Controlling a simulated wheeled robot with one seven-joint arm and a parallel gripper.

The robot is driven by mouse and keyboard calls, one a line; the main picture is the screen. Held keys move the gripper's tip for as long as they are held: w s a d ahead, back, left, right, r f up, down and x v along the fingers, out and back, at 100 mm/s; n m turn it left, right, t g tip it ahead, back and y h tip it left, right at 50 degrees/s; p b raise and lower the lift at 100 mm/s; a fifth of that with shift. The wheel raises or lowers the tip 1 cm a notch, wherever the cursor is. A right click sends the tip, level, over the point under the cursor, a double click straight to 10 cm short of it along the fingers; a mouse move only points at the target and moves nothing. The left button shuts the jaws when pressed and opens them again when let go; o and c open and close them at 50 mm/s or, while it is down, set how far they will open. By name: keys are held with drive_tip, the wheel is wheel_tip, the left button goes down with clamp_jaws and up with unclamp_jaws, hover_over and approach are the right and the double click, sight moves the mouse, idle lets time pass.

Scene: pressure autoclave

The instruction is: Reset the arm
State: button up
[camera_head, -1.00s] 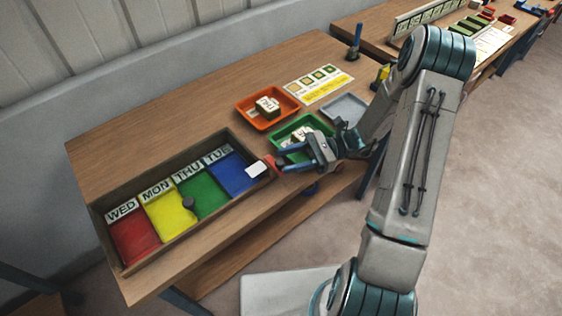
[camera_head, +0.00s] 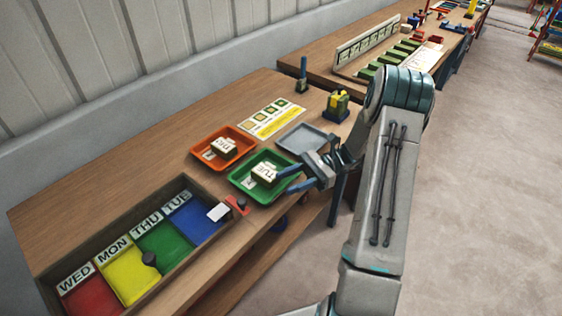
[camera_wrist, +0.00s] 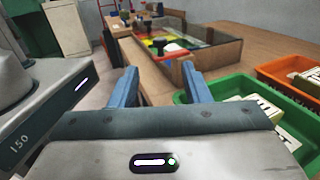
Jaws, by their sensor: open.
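My gripper (camera_head: 290,179) is open, its two blue fingers apart with nothing between them. In the head view it is over the front edge of the table, just right of the green tray (camera_head: 236,182). In the wrist view the gripper (camera_wrist: 158,88) faces along the table edge, toward the wooden box of coloured compartments. My arm is bent, with its elbow raised at the right of the head view.
The orange tray (camera_head: 197,150) and green tray each hold a white labelled block. A grey tray (camera_head: 300,127) looks empty. The wooden box (camera_head: 50,255) has compartments labelled WED, MON, THU and TUE.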

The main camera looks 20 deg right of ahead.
drive_tip(key=s+a+r+n+t+h, duration=0.3)
drive_tip(key=s+r+n+t+h, duration=0.4)
drive_tip(key=s+r+n+h, duration=0.5)
drive_tip(key=s+n+h, duration=0.3)
drive_tip(key=s+h, duration=0.1)
drive_tip(key=h, duration=0.1)
drive_tip(key=shift+r+n+h, duration=0.3)
drive_tip(key=shift+r+n, duration=0.1)
